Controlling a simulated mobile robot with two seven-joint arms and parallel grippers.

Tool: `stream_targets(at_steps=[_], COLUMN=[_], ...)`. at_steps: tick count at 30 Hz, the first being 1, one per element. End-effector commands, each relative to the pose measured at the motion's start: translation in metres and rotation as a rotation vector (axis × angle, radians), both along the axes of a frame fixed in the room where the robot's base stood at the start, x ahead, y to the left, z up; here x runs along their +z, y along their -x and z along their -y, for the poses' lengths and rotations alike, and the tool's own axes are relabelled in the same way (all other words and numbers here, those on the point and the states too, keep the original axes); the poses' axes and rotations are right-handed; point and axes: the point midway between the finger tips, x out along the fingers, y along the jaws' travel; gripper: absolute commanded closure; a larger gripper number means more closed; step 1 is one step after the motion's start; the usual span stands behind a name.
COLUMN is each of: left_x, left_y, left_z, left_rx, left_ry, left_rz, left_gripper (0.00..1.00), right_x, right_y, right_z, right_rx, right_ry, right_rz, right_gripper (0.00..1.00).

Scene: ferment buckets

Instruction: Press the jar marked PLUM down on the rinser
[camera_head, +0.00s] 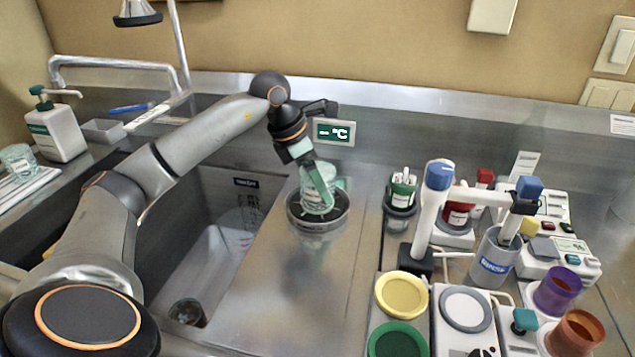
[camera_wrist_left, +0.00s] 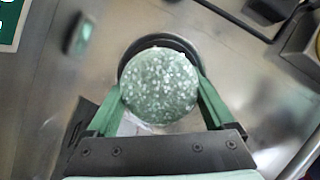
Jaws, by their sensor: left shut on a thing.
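My left gripper (camera_head: 318,190) is shut on a clear, pale green jar (camera_head: 314,178) at the round, dark-rimmed rinser (camera_head: 330,222) on the steel counter. In the left wrist view the jar's round, speckled end (camera_wrist_left: 158,86) sits between the two green fingers of the left gripper (camera_wrist_left: 158,95). The dark ring of the rinser (camera_wrist_left: 150,45) shows behind the jar. The jar is over the rinser's middle; I cannot tell how firmly it touches. No PLUM marking is readable on it. My right gripper is not in view.
On the right stand a green-topped container (camera_head: 402,190), a white post with a blue cap (camera_head: 433,205), a grey labelled cup (camera_head: 494,262) and several coloured cups.

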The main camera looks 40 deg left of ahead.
Motion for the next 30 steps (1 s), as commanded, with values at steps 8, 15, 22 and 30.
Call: stream_targets(at_steps=[8,15,22,30], left_x=[0.028,0.048,0.067,0.071], left_y=[0.000,0.000,0.000,0.000], left_z=[0.000,0.000,0.000,0.000], left_rx=[0.001,0.001,0.002,0.002], left_ry=[0.000,0.001,0.000,0.000], left_rz=[0.002,0.003,0.003,0.003], left_gripper=[0.79,0.79,0.79,0.79], right_x=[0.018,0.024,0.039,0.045], right_y=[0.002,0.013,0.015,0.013], right_z=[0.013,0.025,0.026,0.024], right_rx=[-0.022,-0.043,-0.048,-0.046], right_ry=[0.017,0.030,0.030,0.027], right_rz=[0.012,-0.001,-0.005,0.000], right_gripper=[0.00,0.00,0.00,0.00])
